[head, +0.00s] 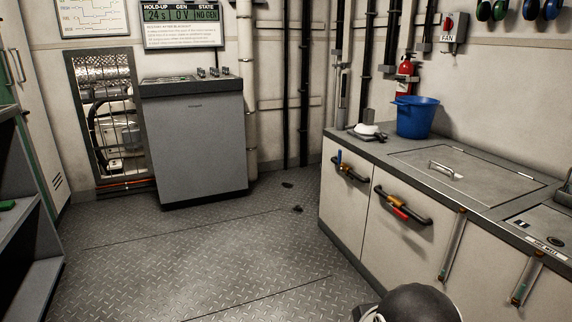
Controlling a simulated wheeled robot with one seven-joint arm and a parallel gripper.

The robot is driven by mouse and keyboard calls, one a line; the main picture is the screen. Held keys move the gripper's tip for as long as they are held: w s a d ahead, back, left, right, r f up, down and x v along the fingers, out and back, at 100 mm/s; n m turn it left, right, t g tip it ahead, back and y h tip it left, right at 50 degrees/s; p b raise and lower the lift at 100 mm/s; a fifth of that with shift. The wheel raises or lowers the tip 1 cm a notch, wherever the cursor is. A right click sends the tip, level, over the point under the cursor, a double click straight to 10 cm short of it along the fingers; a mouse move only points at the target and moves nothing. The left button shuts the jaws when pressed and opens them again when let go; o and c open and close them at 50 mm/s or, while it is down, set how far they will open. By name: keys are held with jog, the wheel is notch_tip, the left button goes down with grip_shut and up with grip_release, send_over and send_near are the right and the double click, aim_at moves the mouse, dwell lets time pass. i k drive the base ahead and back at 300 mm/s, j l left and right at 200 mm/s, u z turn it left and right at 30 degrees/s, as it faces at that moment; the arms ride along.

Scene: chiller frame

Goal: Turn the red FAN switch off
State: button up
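A plate reading FAN (447,38) is at the bottom of the box. The switch is small in this view, and I cannot tell which position it is in. My gripper is not in view. A dark rounded part at the bottom edge, right of centre, appears to be part of my arm, well below and apart from the switch.
A long counter (390,148) stands below the switch, with a blue bucket (416,118) on it. A red fire extinguisher (406,76) hangs behind the bucket. Ear defenders (500,10) hang right of the switch. A grey cabinet (200,145) stands left.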

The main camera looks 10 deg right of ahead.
aim_at(448, 23)
jog(key=i+z, duration=0.15)
jog(key=i, duration=0.3)
jog(key=i+j+z, duration=0.1)
jog(key=i, duration=0.35)
jog(key=i+j+z, duration=0.15)
jog(key=i, duration=0.25)
jog(key=i+j+z, duration=0.1)
jog(key=i, duration=0.35)
